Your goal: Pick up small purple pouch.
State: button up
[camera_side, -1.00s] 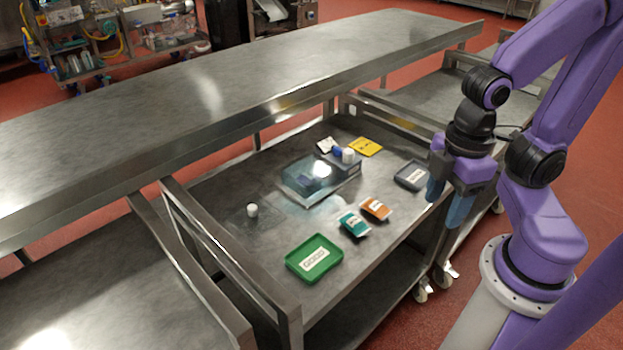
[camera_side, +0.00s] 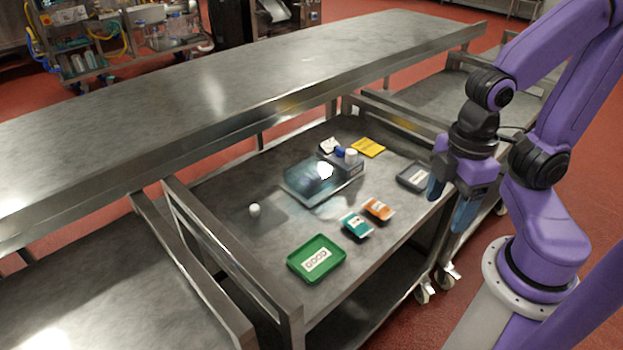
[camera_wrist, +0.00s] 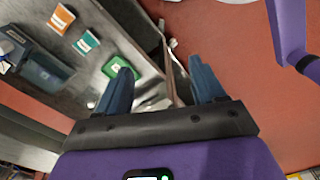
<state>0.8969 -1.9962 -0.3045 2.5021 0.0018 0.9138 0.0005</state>
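I cannot make out a small purple pouch for certain in either view. A faint purplish patch shows under glare in the clear shallow bin (camera_side: 298,192) on the cart, too unclear to identify. A teal pouch (camera_side: 356,225) and an orange pouch (camera_side: 378,208) lie side by side on the cart; the wrist view also shows the teal one (camera_wrist: 87,42) and the orange one (camera_wrist: 62,18). My gripper (camera_side: 447,212) hangs at the cart's right edge, beside the dark grey tray. In the wrist view its blue fingers (camera_wrist: 160,70) are wide apart with nothing between them.
A green tray (camera_side: 335,245) with a white label lies at the cart's front. A dark grey tray (camera_side: 402,181), a yellow packet (camera_side: 368,147) and a small box with a white-capped bottle (camera_side: 351,156) stand farther back. A white round item (camera_side: 254,210) lies left. Rails flank the cart.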

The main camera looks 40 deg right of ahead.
jog(key=w+a+n, duration=0.1)
jog(key=w+a, duration=0.4)
jog(key=w, duration=0.8)
jog(key=w+n, duration=0.2)
jog(key=w, duration=1)
jog(key=n, duration=0.2)
send_over(311, 174)
notch_tip(311, 174, down, 10)
jog(key=f, duration=1.1)
jog(key=shift+s+d+f, duration=0.1)
jog(key=shift+s+f, duration=0.1)
jog(key=shift+w+f, duration=0.2)
jog(key=shift+f, duration=2.65)
jog(key=c, duration=0.9)
